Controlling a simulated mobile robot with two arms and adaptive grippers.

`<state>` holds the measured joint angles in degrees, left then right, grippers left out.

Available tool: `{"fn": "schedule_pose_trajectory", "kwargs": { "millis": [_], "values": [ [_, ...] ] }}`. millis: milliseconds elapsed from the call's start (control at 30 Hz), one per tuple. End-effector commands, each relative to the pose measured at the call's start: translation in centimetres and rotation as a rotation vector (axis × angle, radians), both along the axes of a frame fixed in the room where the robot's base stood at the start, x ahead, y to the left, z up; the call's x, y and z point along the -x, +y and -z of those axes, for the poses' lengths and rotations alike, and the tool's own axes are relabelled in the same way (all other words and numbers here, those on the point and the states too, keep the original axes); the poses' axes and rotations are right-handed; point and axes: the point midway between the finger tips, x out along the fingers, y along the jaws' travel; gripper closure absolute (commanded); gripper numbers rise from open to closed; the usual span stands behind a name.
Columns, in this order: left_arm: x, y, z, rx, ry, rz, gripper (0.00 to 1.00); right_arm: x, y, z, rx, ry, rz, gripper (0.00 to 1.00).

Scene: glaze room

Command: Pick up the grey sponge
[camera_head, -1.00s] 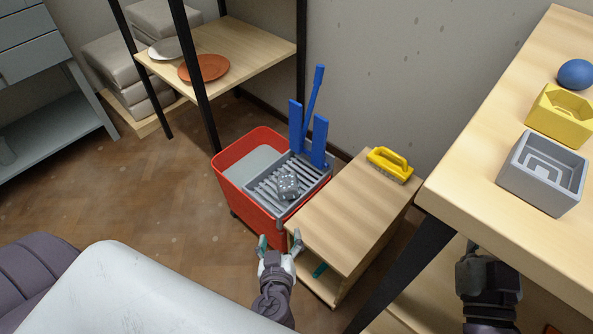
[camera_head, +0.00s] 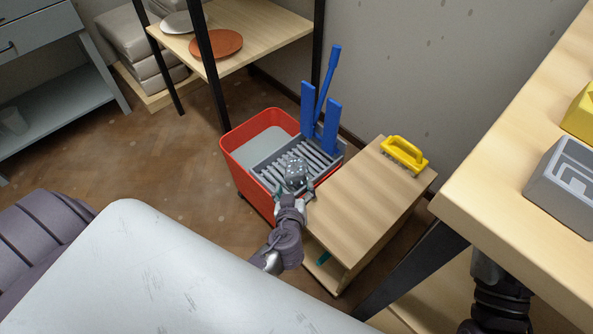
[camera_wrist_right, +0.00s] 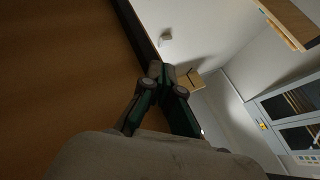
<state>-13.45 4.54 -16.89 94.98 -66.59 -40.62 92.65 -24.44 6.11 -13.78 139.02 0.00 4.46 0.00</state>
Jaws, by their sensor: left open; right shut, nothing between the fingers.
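The grey sponge (camera_head: 296,172) is a small speckled grey block on the slatted grey wringer (camera_head: 262,170) of the red mop bucket (camera_head: 236,155). My left gripper (camera_head: 295,190) is at the near side of the sponge, with its fingers apart and the sponge at or between the fingertips. I cannot tell whether they touch it. My right gripper (camera_wrist_right: 163,72) shows in the right wrist view, shut and empty. In the head view only part of my right arm shows, under the table at the lower right.
Blue wringer handles (camera_head: 329,110) rise behind the sponge. A wooden table (camera_head: 500,170) with a grey mould (camera_head: 565,185) is at the right. A shelf (camera_head: 262,35) holds plates.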

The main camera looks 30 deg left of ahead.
Motion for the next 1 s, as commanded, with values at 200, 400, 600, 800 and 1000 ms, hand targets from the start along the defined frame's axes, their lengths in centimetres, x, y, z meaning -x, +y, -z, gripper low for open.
{"fn": "schedule_pose_trajectory", "kwargs": {
  "millis": [200, 400, 600, 800, 1000],
  "values": [
    [-2.7, 1.1, 1.1, -0.002, -0.002, 0.001, 0.23, 1.1, 0.0, -1.6, -0.035, -0.121, -0.006, 1.0],
    [-3.0, 1.3, 1.3, 0.0, 0.0, 0.0, 0.23, 1.4, -0.1, -2.1, -0.041, -0.144, -0.007, 1.0],
    [-3.0, 1.3, 1.2, 0.0, -0.001, 0.0, 0.41, 1.4, -0.1, -2.0, -0.041, -0.142, -0.007, 1.0],
    [-3.0, 1.3, 1.2, 0.0, -0.001, 0.0, 0.61, 1.4, -0.1, -2.0, -0.041, -0.141, -0.007, 1.0],
    [-3.0, 1.3, 1.2, 0.0, -0.001, 0.0, 0.61, 1.3, -0.1, -2.0, -0.04, -0.14, -0.007, 1.0]
  ]
}}
